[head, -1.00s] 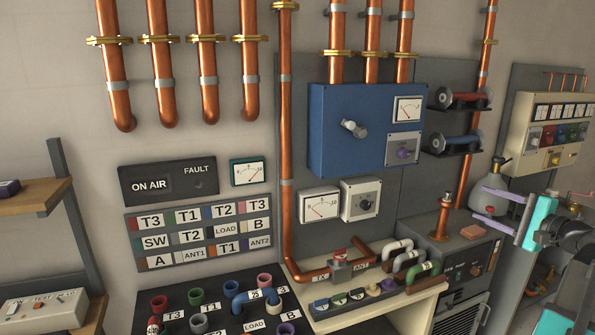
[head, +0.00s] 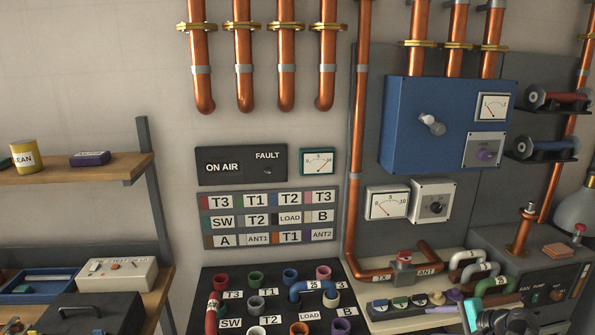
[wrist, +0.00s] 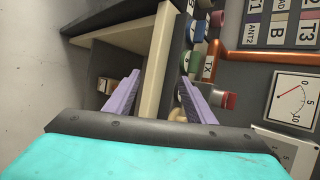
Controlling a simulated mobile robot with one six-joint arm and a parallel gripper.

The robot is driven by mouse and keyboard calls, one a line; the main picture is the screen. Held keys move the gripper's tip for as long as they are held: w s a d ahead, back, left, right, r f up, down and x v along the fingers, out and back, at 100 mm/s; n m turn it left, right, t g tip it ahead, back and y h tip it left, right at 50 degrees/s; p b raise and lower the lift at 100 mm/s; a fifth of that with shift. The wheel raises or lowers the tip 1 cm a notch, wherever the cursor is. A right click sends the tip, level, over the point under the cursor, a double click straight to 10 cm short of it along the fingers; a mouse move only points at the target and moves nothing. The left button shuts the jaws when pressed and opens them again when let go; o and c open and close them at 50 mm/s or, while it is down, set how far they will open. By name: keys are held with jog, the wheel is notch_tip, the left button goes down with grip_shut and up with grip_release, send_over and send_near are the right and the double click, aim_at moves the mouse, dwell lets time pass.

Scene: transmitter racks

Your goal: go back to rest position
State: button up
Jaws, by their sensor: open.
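My gripper shows in the wrist view (wrist: 160,98) with its two lilac fingers spread apart and nothing between them. Behind the fingers are the pale edge of the bench and a dark gap under it. The rest of my arm is cut off by the lower edge.
A blue cabinet (head: 432,145) and copper pipes are on the wall. A patch panel (head: 220,285) with coloured sockets stands at bottom centre. Wooden shelves (head: 85,172) are at the left. A grey rack unit (head: 500,255) stands at the right. Bare floor shows left in the wrist view.

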jog(key=s+a+f+n+g+b, duration=0.1)
jog(key=s+a+f+n+g, duration=0.4)
jog(key=a+f, duration=0.65)
jog(key=s+a+f+n+g+b, duration=0.1)
jog(key=s+a+f+g+b, duration=0.15)
jog(key=s+a+f, duration=0.9)
jog(key=s+a+f+n+g+h+b, duration=0.1)
jog(key=s+a+f+n+g+h, duration=0.1)
jog(key=s+f, duration=0.7)
jog(key=s+a+f+n+g+h+b, duration=0.1)
jog(key=s+a+f+n+g+h, duration=0.2)
jog(key=s+f+n, duration=0.3)
jog(key=s+f+g, duration=0.1)
jog(key=s+f, duration=0.2)
jog(key=f, duration=0.1)
jog(key=shift+f+n+g+h, duration=0.25)
jog(key=shift+n+g+h, duration=0.05)
jog(key=shift+g+h, duration=0.1)
